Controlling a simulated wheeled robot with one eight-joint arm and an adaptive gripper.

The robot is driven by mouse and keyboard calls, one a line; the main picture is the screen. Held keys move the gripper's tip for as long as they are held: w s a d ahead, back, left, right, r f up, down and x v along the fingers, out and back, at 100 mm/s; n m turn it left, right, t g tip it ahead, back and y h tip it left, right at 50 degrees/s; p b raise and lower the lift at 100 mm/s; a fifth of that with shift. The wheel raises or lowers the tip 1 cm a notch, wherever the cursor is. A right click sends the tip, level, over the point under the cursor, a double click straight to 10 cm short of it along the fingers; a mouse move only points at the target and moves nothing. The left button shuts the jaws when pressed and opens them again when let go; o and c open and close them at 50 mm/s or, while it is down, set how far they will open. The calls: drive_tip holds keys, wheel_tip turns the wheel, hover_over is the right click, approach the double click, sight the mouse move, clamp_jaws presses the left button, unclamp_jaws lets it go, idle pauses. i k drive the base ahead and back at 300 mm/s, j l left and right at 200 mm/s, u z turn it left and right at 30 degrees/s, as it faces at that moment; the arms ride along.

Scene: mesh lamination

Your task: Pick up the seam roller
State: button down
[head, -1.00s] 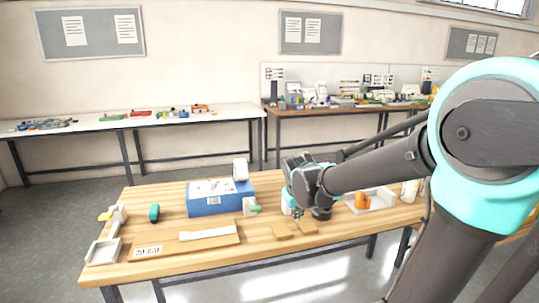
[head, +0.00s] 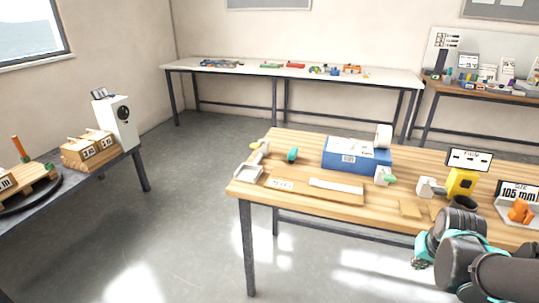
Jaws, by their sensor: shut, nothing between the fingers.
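I cannot tell for sure which tool is the seam roller. One candidate is a small tool with a yellow end (head: 256,145) at the table's far left corner. A white piece with a light green handle (head: 384,176) stands in front of the blue box (head: 345,155). My gripper (head: 421,258) is at the lower right, off the table's front edge in the picture and apart from these tools. It is shut and empty; its fingertips are small and partly hidden.
The wooden table (head: 330,208) also bears a flat brown board (head: 315,188) with a white strip and a grey-white tray (head: 248,174) at its left end. A yellow device (head: 461,184) and an orange piece (head: 520,211) stand at the right. Floor to the table's left is clear.

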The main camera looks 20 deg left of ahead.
sight(292, 155)
drive_tip(key=u, duration=0.9)
